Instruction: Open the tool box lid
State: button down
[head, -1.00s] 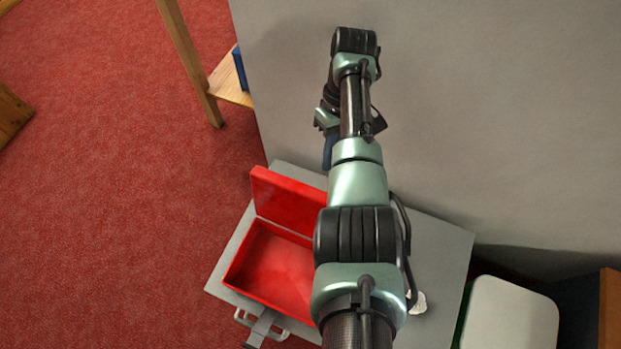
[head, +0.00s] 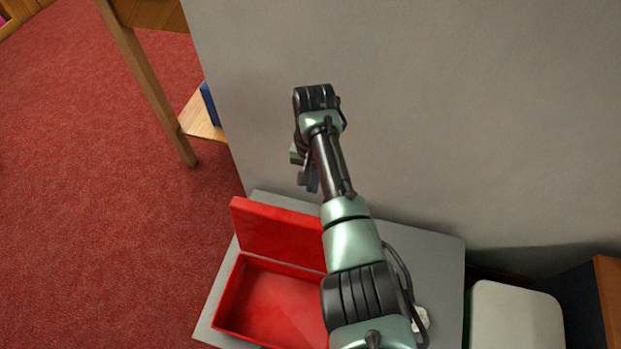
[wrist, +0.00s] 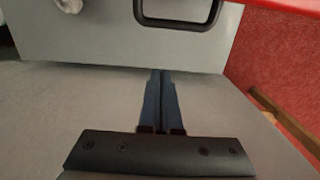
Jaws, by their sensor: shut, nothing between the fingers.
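The red tool box stands on a grey tabletop with its lid (head: 275,232) standing up open along the back. Its open body (head: 270,302) looks empty where I can see it; my arm hides its right side. In the wrist view a red edge (wrist: 285,5) of the box shows at top right, with a dark loop handle (wrist: 180,23) beside it. My gripper (head: 313,188) is behind the lid, on the wall side, with nothing held. In the wrist view its blue fingers (wrist: 161,74) are together, apart from the handle.
The grey tabletop (head: 440,260) is mostly clear, with a small white object (head: 421,318) to the right of my arm. A grey wall (head: 480,120) rises close behind. A wooden stand (head: 145,80) is at left, and a pale rounded seat (head: 515,320) at right.

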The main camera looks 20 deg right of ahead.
aim_at(304, 213)
jog(key=shift+s+a+f+b, duration=0.2)
jog(key=shift+s+a+f, duration=0.35)
jog(key=shift+s+f, duration=0.3)
jog(key=shift+s+a+f+b, duration=0.15)
jog(key=shift+s+a+f, duration=0.4)
jog(key=shift+s+f, duration=0.2)
jog(key=shift+r, duration=0.1)
jog(key=r+p, duration=0.1)
jog(key=p, duration=0.2)
jog(key=s+a+r+t+p, duration=0.1)
jog(key=p, duration=0.2)
jog(key=shift+s+h, duration=0.15)
jog(key=shift+h, duration=0.15)
jog(key=shift+s+a+r+p, duration=0.1)
jog(key=shift+s+a+p, duration=0.2)
jog(key=shift+p, duration=0.55)
jog(key=shift+s, duration=0.2)
jog(key=shift+f, duration=0.2)
jog(key=shift+r, duration=0.1)
